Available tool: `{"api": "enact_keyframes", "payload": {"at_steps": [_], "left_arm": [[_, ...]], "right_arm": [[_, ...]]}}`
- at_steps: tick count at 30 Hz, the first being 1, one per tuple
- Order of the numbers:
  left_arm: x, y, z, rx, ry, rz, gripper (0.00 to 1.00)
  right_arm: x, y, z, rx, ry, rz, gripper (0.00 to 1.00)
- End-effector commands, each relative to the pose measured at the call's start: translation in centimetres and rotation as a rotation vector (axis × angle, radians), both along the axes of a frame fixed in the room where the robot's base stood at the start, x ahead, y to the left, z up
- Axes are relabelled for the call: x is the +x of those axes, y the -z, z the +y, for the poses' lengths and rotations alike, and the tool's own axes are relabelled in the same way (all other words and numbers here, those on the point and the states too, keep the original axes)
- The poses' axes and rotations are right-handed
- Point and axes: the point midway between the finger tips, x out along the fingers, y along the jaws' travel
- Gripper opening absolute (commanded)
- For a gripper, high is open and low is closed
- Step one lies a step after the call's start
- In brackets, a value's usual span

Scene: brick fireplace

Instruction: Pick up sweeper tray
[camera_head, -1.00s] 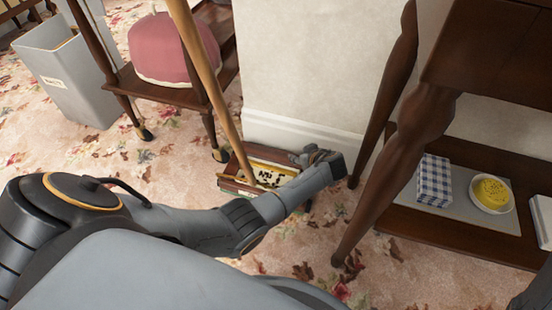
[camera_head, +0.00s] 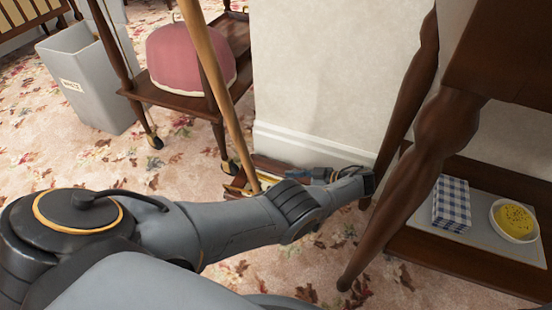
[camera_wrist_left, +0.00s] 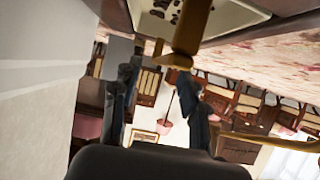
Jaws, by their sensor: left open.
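The sweeper stands on the carpet by the white wall, with its long wooden handle (camera_head: 221,90) upright and slightly tilted. Its low brown body (camera_head: 272,166) is partly hidden behind my left arm. A cream tray (camera_wrist_left: 240,14) with dark bits in it shows at the top of the left wrist view. A brass-coloured bar (camera_wrist_left: 190,38) beside it reaches toward the space between my fingers. My left gripper (camera_head: 325,174) is beside the sweeper, close to the wall; its open fingers also show in the wrist view (camera_wrist_left: 157,72). I cannot tell whether they touch the bar. My right gripper is out of view.
Dark table legs (camera_head: 410,165) stand just right of my left gripper. A trolley with a pink cover (camera_head: 190,58) and a grey bin (camera_head: 88,82) stand to the left.

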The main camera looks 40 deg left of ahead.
Motion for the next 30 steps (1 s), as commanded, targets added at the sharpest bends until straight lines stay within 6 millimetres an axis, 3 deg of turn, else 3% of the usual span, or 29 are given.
{"api": "enact_keyframes", "payload": {"at_steps": [6, 13, 14, 20, 30], "left_arm": [[-0.9, 1.4, 2.9, 0.001, -0.001, 0.002, 0.43], [-0.9, 1.6, 3.3, 0.0, 0.0, 0.001, 0.43], [-0.9, 1.6, 3.3, 0.0, 0.0, 0.001, 0.41], [-0.9, 1.6, 3.2, -0.001, 0.0, 0.002, 0.01], [-0.9, 1.5, 3.2, 0.001, 0.0, 0.001, 0.0]], "right_arm": [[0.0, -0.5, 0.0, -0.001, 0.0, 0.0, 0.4], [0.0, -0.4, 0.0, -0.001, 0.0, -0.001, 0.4], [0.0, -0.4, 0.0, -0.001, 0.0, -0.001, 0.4], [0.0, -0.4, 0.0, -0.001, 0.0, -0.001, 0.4], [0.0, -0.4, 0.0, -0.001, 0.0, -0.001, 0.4]]}}
